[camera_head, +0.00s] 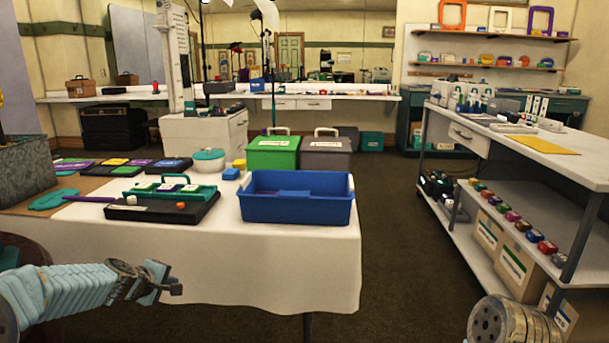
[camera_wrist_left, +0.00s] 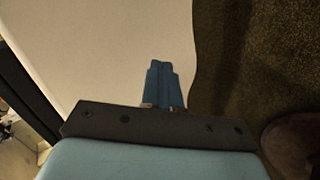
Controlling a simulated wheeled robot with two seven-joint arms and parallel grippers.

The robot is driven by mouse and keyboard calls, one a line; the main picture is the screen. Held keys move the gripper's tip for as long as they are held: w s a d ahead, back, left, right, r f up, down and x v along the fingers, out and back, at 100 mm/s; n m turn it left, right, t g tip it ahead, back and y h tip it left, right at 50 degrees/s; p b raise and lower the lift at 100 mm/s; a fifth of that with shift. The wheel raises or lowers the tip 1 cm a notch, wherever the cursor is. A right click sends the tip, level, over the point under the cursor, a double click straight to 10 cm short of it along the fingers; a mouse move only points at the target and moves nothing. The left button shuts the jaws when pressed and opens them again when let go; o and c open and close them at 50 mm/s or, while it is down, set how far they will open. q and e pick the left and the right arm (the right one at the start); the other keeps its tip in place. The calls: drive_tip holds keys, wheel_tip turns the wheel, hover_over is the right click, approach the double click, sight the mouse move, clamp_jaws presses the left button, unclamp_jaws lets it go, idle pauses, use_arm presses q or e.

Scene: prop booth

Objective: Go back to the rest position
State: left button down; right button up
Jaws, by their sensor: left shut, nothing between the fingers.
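My left arm comes in from the lower left in the head view. Its gripper (camera_head: 168,285) is in front of the white-clothed table (camera_head: 265,265), lower than the tabletop. In the left wrist view the two blue fingers (camera_wrist_left: 161,72) lie together, shut and empty. White cloth and brown carpet show beyond the fingertips. My right gripper is not in view.
A blue bin (camera_head: 297,208) stands at the table's right end. A black case with a green-handled tray (camera_head: 165,208) lies left of it. Carpet (camera_head: 405,260) is free between the table and the right shelf bench (camera_head: 500,140).

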use_arm(q)
drive_tip(key=s+d+f+m+g, duration=0.2)
drive_tip(key=s+d+f, duration=0.25)
drive_tip(key=f, duration=0.35)
drive_tip(key=s+d+f+m+g+h, duration=0.1)
drive_tip(key=s+d+f+m+g, duration=0.1)
drive_tip(key=s+d+f, duration=0.45)
drive_tip(key=s+d+f+m+g, duration=0.1)
drive_tip(key=s+d+f+m, duration=0.15)
drive_tip(key=f, duration=0.75)
drive_tip(key=s+d+f+m+g+h, duration=0.1)
drive_tip(key=s+d+f, duration=0.3)
drive_tip(key=s, duration=0.6)
drive_tip(key=s+d+f+m+g, duration=0.3)
drive_tip(key=s+d, duration=0.3)
drive_tip(key=s, duration=0.5)
drive_tip(key=shift+s+f+m+h, duration=0.15)
drive_tip(key=shift+f+m+h, duration=0.25)
drive_tip(key=shift+f+m, duration=0.25)
drive_tip(key=shift+r, duration=0.1)
